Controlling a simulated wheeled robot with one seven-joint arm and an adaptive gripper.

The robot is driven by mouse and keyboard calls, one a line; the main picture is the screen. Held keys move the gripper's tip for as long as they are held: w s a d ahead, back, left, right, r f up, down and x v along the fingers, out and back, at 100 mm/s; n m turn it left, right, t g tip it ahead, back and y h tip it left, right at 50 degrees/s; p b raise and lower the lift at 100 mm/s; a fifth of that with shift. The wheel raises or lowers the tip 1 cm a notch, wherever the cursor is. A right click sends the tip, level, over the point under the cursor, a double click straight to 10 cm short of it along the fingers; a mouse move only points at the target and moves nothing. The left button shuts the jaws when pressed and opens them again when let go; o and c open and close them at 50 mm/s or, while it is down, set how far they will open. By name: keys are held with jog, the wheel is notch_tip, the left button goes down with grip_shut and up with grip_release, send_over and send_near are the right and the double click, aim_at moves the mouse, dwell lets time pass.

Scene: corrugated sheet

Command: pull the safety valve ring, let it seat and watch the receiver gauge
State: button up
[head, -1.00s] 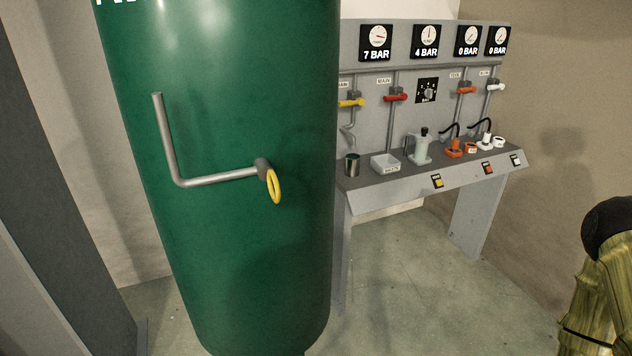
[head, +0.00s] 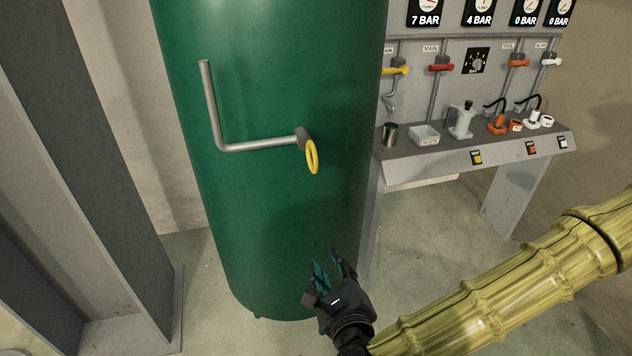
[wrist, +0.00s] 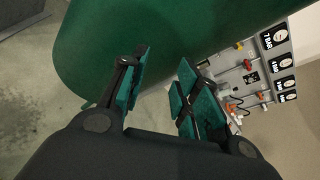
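The yellow safety valve ring (head: 312,157) hangs from a dark fitting at the end of a bent grey pipe (head: 262,143) on the green receiver tank (head: 290,220). My gripper (head: 331,262) is low in front of the tank, well below the ring and apart from it. In the wrist view my gripper (wrist: 158,85) has its teal-padded fingers spread, with nothing between them. The ring is not visible in the wrist view. The leftmost gauge (head: 427,8) on the panel reads 7 BAR; its top is cut off. Which gauge is the receiver's I cannot tell.
A grey bench (head: 460,145) at right carries several valves, fittings, a metal cup (head: 390,133) and a small tray (head: 425,136). A second gauge reads 4 BAR, two others 0 BAR. A grey upright (head: 100,150) stands at left. Floor is open around the tank's base.

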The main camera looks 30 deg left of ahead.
aim_at(316, 163)
notch_tip(316, 163, up, 18)
jog(key=a+m+t, duration=0.2)
jog(key=m+t, duration=0.2)
jog(key=m, duration=0.4)
jog(key=shift+y, duration=0.4)
jog(key=p+x, duration=0.1)
jog(key=x, duration=0.2)
jog(key=p+x, duration=0.2)
jog(key=x, duration=0.1)
jog(key=p+x, duration=0.1)
jog(key=x, duration=0.2)
jog(key=shift+s+a+f, duration=0.2)
jog(key=shift+a+f, duration=0.1)
jog(key=shift+a, duration=0.05)
jog(key=shift+w+a+f+p, duration=0.1)
jog(key=shift+w+a+p, duration=0.35)
jog(key=shift+w, duration=0.1)
